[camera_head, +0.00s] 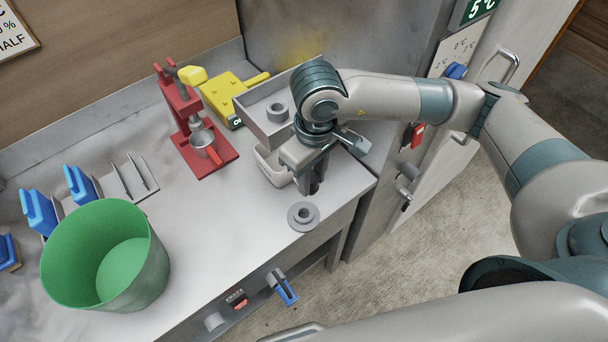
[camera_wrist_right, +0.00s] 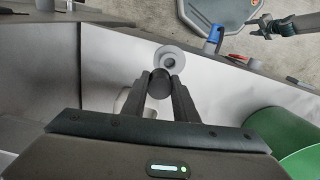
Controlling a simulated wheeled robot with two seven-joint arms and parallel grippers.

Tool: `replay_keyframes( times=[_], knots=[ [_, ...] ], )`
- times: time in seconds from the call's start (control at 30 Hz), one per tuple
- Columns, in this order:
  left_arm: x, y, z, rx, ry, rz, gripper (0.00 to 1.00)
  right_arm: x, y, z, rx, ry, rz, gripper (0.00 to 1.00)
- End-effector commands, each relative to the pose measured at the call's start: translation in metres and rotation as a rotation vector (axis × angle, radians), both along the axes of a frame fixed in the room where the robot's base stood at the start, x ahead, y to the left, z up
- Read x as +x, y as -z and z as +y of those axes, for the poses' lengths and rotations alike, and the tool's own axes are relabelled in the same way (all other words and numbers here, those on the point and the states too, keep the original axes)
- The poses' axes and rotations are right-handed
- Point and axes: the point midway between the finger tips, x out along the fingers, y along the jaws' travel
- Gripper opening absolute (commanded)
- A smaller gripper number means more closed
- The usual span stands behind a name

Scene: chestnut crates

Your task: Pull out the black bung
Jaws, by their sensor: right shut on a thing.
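My right gripper (camera_head: 311,188) points down over the right end of the bench. In the wrist view, my right gripper (camera_wrist_right: 159,80) is shut on the black bung (camera_wrist_right: 159,79), a short dark cylinder between the fingertips. A grey flanged ring (camera_head: 303,216) with a round hole lies on the bench near the front edge. It also shows just beyond the bung in the wrist view (camera_wrist_right: 171,58). Its hole shows open in the head view, and the bung looks apart from it. A dark gripper, likely my left (camera_wrist_right: 265,27), shows small at the wrist view's upper right; its jaw state is unclear.
A white container (camera_head: 270,168) stands behind the gripper, partly hidden. A grey tray (camera_head: 255,122) holding another grey ring (camera_head: 277,112) is behind that. A red press (camera_head: 190,125), a yellow device (camera_head: 228,95) and a green bucket (camera_head: 105,255) stand left. The mid-bench is clear.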

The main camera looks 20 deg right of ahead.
Motion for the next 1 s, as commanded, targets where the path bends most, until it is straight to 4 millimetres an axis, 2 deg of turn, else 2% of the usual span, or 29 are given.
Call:
replay_keyframes(
  times=[0.03,0.27,0.73,1.0],
  knots=[
    [0.0,-0.01,0.0,0.0,0.0,0.0,0.49,-0.004,-0.004,0.007,0.004,-0.04,0.007,0.0],
    [0.001,-0.017,0.0,0.0,0.0,-0.001,0.49,-0.01,0.001,0.02,0.005,-0.14,0.008,0.0],
    [0.001,-0.013,0.0,0.0,0.0,-0.002,0.49,-0.009,0.003,0.02,0.005,-0.143,0.007,0.0],
    [0.001,0.0,0.0,0.0,0.0,-0.002,0.49,-0.009,0.005,0.02,0.004,-0.144,0.006,0.0]
  ],
)
